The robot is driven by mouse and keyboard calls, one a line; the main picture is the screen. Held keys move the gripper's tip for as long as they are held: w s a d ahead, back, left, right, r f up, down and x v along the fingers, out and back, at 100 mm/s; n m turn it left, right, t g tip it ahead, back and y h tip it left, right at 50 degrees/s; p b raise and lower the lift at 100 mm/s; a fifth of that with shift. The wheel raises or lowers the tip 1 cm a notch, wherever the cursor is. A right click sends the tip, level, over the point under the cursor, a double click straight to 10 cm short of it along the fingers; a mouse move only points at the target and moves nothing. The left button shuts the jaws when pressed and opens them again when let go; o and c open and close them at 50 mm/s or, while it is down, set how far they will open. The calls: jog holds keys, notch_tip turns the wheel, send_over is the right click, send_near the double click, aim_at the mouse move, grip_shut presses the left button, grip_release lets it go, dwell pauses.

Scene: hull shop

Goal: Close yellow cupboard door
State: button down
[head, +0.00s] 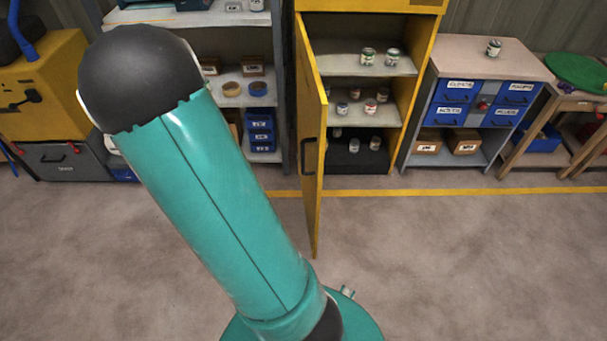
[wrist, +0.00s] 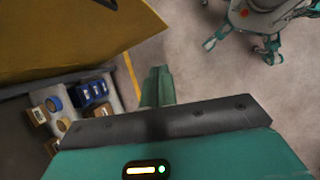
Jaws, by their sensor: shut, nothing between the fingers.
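The yellow cupboard (head: 418,90) stands at the back, right of centre in the head view. A broad yellow panel, seemingly the door (wrist: 75,35), fills the upper left of that view. The fingertips look apart from it; the exact distance is unclear. The head view shows my arm but not the gripper.
Several small cans (head: 368,56) stand on the cupboard's shelves. A grey shelf unit (head: 225,103) with bins and tape is to the left. A blue-drawer cabinet (head: 486,100) stands close on the right. The floor (head: 440,260) before the cupboard is clear, crossed by a yellow line.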

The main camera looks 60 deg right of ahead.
jog(key=s+d+f+n+g+h, duration=0.1)
jog(key=s+d+f+n+g, duration=0.4)
jog(key=d+f, duration=0.55)
jog(key=m+t, duration=0.1)
jog(key=m, duration=0.1)
send_near(317, 182)
notch_tip(317, 182, down, 4)
jog(key=s, duration=0.1)
jog(key=s+d, duration=0.1)
jog(key=s, duration=0.1)
jog(key=shift+d+f, duration=0.1)
jog(key=shift+d, duration=0.15)
jog(key=shift+s+d, duration=0.2)
jog(key=shift+s, duration=0.05)
jog(key=shift+d, duration=0.1)
